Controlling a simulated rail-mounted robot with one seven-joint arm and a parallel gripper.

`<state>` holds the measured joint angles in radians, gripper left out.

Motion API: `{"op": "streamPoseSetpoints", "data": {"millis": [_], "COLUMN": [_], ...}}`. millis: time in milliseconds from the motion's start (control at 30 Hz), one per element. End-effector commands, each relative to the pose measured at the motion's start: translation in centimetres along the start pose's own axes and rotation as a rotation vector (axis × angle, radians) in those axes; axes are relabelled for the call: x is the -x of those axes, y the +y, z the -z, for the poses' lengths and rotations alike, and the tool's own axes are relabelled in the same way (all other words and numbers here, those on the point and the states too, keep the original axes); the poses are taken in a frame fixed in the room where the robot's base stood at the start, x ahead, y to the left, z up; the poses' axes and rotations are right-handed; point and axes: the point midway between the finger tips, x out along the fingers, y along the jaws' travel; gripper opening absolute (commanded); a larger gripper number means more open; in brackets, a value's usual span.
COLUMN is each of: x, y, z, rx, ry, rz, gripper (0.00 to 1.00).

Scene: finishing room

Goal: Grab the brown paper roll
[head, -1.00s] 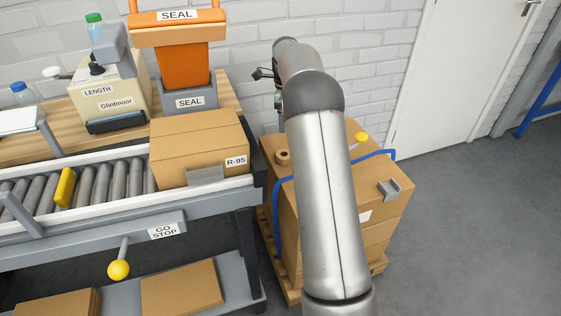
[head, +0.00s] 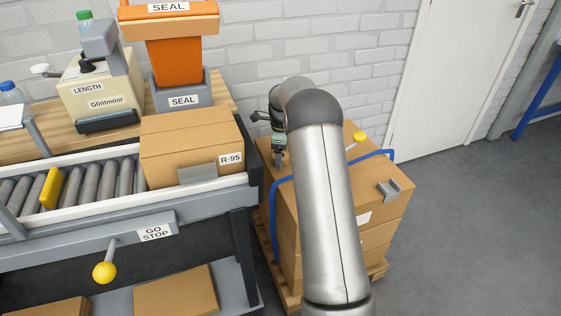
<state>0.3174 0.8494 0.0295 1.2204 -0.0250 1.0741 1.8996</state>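The brown paper roll is hidden or nearly so behind my gripper, on top of the stacked cardboard boxes (head: 372,188). My gripper (head: 279,160) is down at the back left of the box top, at the spot of the roll. Its dark fingers point downward. They are small and seen from one side, so I cannot tell whether they are open, shut or touching the roll.
A blue strap (head: 275,215) runs around the boxes, with a yellow-knobbed handle (head: 360,137) and a grey bracket (head: 389,191) on top. The roller conveyor (head: 105,183) carries carton R-95 (head: 190,145) at left. Grey floor (head: 470,230) is clear at right.

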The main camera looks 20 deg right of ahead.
Motion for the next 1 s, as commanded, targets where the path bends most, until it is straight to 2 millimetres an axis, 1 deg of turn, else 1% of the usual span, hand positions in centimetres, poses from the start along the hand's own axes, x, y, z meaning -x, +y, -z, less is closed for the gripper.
{"op": "streamPoseSetpoints", "data": {"millis": [33,233,267,300,367,400,433,667,767,867,1000], "x": [-0.4,-0.4,-0.4,-0.3,-0.3,-0.3,-0.3,-0.3,0.2,1.6,4.6], "y": [0.0,-0.1,-0.1,-0.1,0.0,0.0,0.0,-0.1,-0.1,-0.1,-0.1], "z": [0.0,0.0,0.0,0.0,0.0,0.0,0.0,0.0,0.0,-0.1,-0.1], "rx": [0.000,0.000,0.000,0.000,0.000,0.000,0.000,0.000,0.000,0.000,0.001], "ry": [0.000,0.000,0.000,0.000,0.000,0.000,0.000,-0.001,-0.001,-0.001,-0.001], "rz": [0.001,0.003,0.002,0.002,0.002,0.002,0.002,0.002,0.003,0.005,0.007], "gripper": [0.77,0.77,0.72,0.61,0.44,0.33,0.29,0.29,0.29,0.29,0.29]}}
